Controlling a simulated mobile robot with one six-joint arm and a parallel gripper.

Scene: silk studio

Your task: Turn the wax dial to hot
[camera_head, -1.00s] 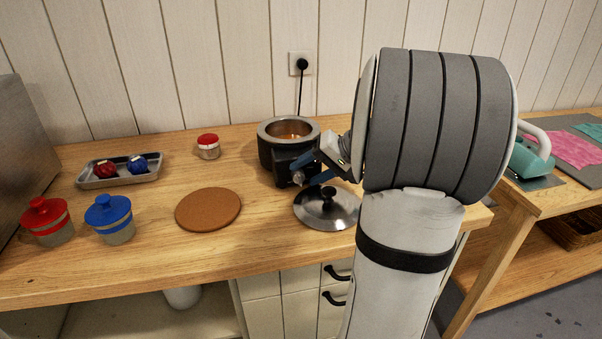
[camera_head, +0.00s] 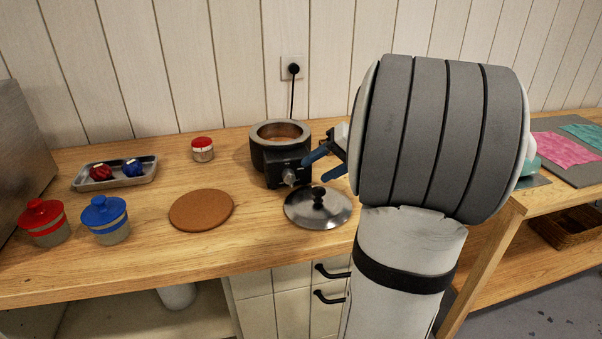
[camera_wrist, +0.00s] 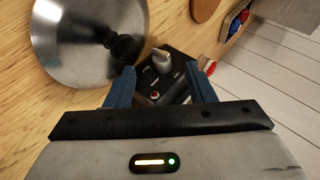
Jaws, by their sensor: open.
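The black wax pot (camera_head: 262,160) with a grey rim stands near the back of the bench, with amber wax inside. Its front control box carries the silver wax dial (camera_head: 289,177), which also shows in the wrist view (camera_wrist: 162,59). In the wrist view a small reddish light or button sits on the box near the dial. My gripper (camera_head: 328,160) is open, with its blue fingers just right of the control box. In the wrist view my fingers (camera_wrist: 167,80) lie either side of the box, and the dial appears beyond their tips, untouched. The dial's markings are too small to read.
A steel lid with a black knob (camera_head: 319,207) lies in front of the pot, close to my gripper. A cork mat (camera_head: 201,209), a red-lidded jar (camera_head: 203,149), a small tray (camera_head: 117,183), and red (camera_head: 43,222) and blue (camera_head: 107,219) lidded pots stand to the left.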

